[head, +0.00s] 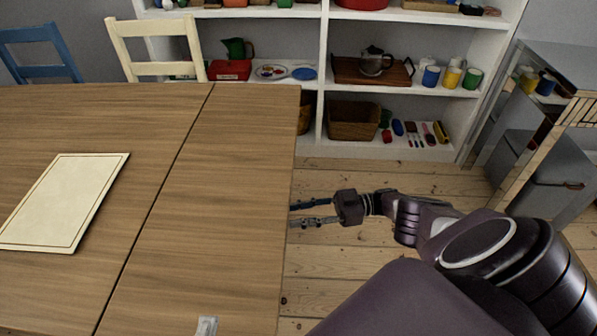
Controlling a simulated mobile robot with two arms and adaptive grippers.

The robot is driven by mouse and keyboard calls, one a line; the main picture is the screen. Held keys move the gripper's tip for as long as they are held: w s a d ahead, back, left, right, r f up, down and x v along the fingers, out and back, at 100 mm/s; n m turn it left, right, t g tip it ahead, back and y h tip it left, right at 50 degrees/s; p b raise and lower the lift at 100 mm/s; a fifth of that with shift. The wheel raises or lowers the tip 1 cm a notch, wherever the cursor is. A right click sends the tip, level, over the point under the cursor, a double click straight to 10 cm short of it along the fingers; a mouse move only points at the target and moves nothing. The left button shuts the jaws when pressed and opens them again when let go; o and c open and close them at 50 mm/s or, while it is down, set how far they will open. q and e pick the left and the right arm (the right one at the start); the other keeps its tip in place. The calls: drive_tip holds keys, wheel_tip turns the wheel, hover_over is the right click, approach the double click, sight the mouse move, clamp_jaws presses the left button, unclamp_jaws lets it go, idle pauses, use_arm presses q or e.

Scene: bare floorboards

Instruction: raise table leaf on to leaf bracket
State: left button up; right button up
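The wooden table top (90,115) fills the left of the head view. The table leaf (215,200) lies along its right side, past a dark seam, and looks about level with the top. My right gripper (302,213) is just right of the leaf's outer edge, with its two fingers apart and pointing at that edge. I cannot tell whether the fingertips touch the leaf. The leaf bracket is not visible; the underside of the leaf is hidden. My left gripper is not in view.
A cream mat (65,200) lies on the table top. A small pale object (207,326) shows at the leaf's near end. Blue (40,55) and cream (155,50) chairs stand behind the table. White shelves (400,88) line the back; a grey cabinet (550,180) stands right. Floorboards between are clear.

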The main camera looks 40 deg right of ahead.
use_arm(q)
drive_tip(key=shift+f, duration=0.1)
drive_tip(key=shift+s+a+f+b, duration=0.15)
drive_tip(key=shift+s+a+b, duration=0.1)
drive_tip(key=shift+b, duration=0.15)
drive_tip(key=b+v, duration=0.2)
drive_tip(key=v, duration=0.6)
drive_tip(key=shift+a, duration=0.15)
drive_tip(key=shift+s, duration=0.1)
